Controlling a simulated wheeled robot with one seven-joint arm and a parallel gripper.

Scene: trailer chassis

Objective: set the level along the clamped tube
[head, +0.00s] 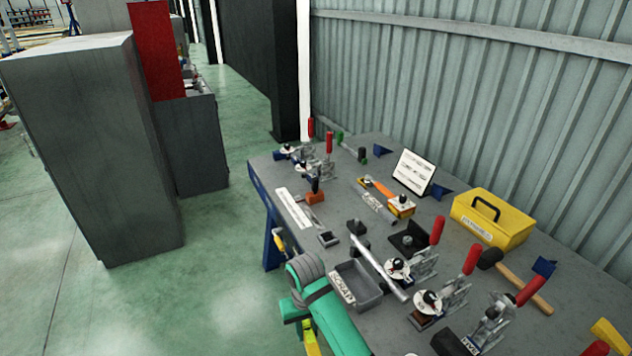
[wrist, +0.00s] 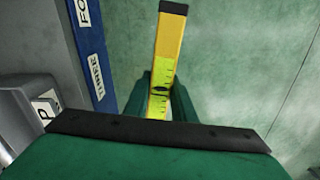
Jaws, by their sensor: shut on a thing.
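My gripper (head: 294,308) is shut on a yellow level (wrist: 169,48), out past the table's front edge and above the green floor. In the wrist view the level sits between my green fingers (wrist: 163,105), with its bright vial section close to them and a dark end cap at the far end. In the head view part of the level (head: 311,340) shows below my gripper. The clamped tube (head: 377,267) is a light grey bar lying across the bench, right of my arm, with toggle clamps at its near end. The level is apart from it.
A labelled grey scrap tray (head: 361,292) lies between my arm and the tube. Red-handled toggle clamps (head: 455,297) stand to the right. A yellow toolbox (head: 491,222), a mallet (head: 520,280) and a sign (head: 413,172) are farther back.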

